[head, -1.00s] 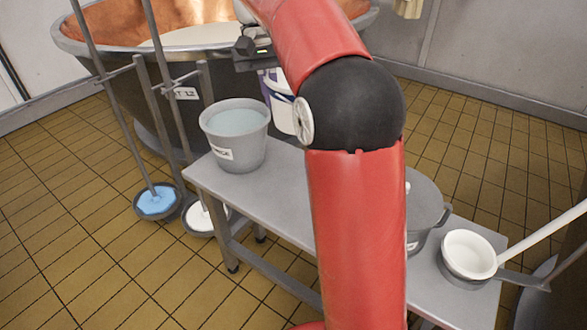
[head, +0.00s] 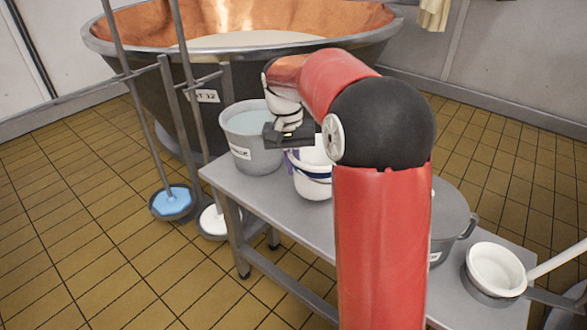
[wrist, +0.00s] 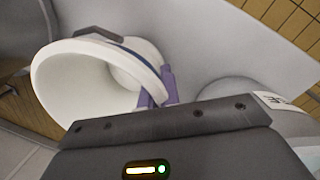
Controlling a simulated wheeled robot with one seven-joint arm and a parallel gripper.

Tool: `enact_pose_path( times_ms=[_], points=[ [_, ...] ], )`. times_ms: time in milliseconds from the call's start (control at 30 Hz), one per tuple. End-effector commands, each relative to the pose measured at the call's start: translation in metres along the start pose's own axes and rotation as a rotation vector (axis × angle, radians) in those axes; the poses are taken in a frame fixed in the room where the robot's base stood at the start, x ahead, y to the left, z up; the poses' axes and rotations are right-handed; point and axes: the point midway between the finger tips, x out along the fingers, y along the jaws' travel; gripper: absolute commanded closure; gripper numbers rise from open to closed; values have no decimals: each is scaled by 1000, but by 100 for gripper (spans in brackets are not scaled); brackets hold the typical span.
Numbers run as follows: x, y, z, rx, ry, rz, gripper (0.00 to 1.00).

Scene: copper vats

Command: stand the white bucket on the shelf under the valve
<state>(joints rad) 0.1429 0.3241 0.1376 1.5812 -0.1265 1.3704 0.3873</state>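The white bucket (head: 312,180) has a dark blue band and purple handle parts. In the head view it is over the grey bench, partly hidden by my arm; I cannot tell whether its base touches the bench. My gripper (head: 290,135) is at its upper rim, and seems shut on the bucket, though the fingertips are mostly hidden. In the wrist view the bucket (wrist: 95,85) lies just beyond the gripper's grey bar, its open mouth tilted in the picture and a purple part close to the bar. I cannot make out a valve or a shelf under one.
A grey bucket of pale liquid (head: 252,145) stands on the bench (head: 285,215), left of the white bucket. A grey pot (head: 452,220) and a white ladle (head: 495,268) are at the right end. A copper vat (head: 240,45) stands behind; tools in floor bowls (head: 172,203) are left.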

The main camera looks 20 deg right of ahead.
Motion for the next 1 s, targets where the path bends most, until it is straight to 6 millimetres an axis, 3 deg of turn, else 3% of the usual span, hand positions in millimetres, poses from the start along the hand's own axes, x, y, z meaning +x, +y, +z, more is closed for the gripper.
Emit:
enact_pose_path(
  times_ms=[100, 400, 600, 867, 1000],
  points=[
    [12, -1, -1, 0, 0, 0, 100],
    [14, -2, -1, 0, 0, 0, 100],
    [13, -2, -1, 0, 0, 0, 75],
    [12, -1, -1, 0, 0, 0, 75],
    [0, -1, -1, 0, 1, -1, 75]
  ],
)
